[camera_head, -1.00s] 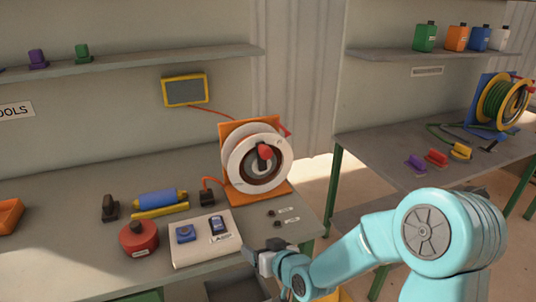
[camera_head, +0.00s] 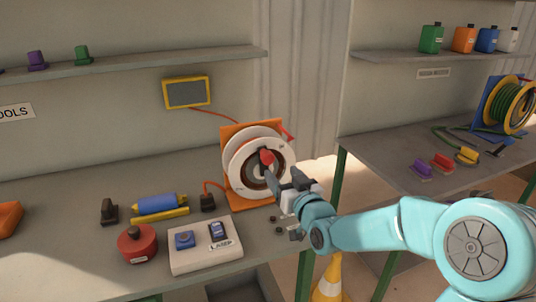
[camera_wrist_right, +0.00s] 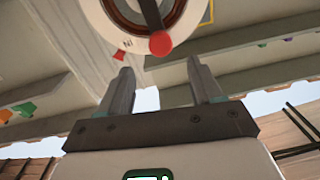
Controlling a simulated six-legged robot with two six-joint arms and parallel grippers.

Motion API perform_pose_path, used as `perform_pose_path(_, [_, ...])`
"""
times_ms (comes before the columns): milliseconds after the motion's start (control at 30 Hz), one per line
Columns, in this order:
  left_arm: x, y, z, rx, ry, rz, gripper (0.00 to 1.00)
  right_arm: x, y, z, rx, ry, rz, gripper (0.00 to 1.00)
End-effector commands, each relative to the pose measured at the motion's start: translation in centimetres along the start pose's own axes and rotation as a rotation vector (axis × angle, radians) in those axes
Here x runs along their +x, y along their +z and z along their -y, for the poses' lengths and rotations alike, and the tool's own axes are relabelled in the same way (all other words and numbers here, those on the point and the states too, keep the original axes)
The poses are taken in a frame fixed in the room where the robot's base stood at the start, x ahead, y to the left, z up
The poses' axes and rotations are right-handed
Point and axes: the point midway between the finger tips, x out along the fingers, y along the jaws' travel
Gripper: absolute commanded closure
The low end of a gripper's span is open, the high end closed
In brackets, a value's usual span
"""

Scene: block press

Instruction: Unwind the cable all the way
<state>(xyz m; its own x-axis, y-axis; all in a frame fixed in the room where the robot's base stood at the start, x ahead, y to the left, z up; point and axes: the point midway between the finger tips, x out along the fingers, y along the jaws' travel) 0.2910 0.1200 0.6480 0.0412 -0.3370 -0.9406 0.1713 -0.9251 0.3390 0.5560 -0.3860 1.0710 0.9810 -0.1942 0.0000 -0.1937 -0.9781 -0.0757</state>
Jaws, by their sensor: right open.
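The cable reel (camera_head: 232,160) has a white drum on an orange stand and stands at the right end of the near bench. Its crank has a red knob (camera_head: 267,157), which points up from the hub; the knob also shows in the right wrist view (camera_wrist_right: 160,43). A short red cable (camera_head: 213,186) runs from the reel's left side to a black plug (camera_head: 208,203) on the bench. My right gripper (camera_head: 284,180) is open and empty, just in front of the reel's lower right; its fingers (camera_wrist_right: 160,80) are apart below the knob. My left gripper is out of view.
A white lamp switch box (camera_head: 205,256), a red round container (camera_head: 135,244) and a blue roller (camera_head: 160,204) lie left of the reel. A second reel with green hose (camera_head: 497,108) stands on the right bench. A cone (camera_head: 328,282) stands between the benches.

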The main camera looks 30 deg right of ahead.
Motion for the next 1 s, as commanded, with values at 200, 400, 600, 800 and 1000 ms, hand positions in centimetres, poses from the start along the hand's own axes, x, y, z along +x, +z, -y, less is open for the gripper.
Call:
perform_pose_path(200, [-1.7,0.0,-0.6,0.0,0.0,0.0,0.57,5.3,-0.2,0.2,0.0,-0.002,0.001,0.35])
perform_pose_path(400, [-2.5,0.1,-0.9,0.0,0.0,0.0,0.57,8.8,-0.1,0.1,0.001,-0.002,0.001,0.35])
perform_pose_path(600, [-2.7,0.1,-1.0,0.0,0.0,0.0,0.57,10.2,0.0,0.0,0.001,-0.001,0.0,0.35])
perform_pose_path(800, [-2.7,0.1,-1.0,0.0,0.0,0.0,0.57,10.3,0.0,0.0,0.001,-0.001,0.001,0.35])
perform_pose_path(1000, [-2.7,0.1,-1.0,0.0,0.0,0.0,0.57,10.3,0.0,0.0,0.001,-0.001,0.001,0.81])
